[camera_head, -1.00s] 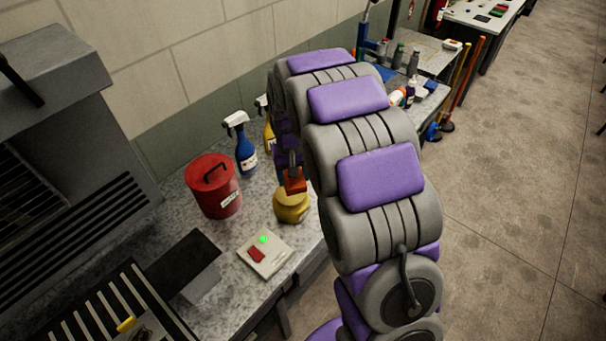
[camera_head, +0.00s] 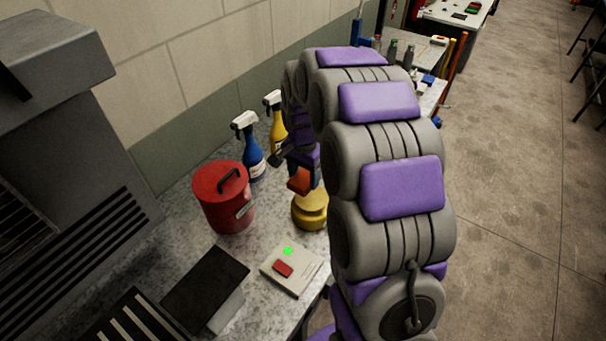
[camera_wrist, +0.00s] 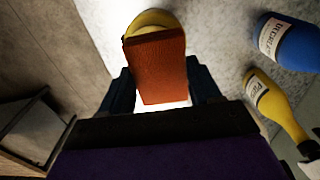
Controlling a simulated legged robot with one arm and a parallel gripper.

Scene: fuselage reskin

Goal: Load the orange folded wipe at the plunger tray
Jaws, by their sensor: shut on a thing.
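My gripper (camera_wrist: 161,88) is shut on the orange folded wipe (camera_wrist: 155,68), which sits flat between the two dark fingers in the wrist view. In the head view the wipe (camera_head: 299,180) hangs below my gripper, just above and left of the top of the yellow plunger can (camera_head: 311,213). I cannot tell whether they touch. In the wrist view the yellow can (camera_wrist: 150,20) shows behind the wipe's far end, partly hidden by it. My arm covers the can's right edge in the head view.
A red lidded can (camera_head: 222,198) stands left of the plunger can. A blue spray bottle (camera_head: 250,155) and a yellow one (camera_head: 275,130) stand behind. A pale box (camera_head: 292,268) with a red button and green light lies in front. The bench edge runs below my arm.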

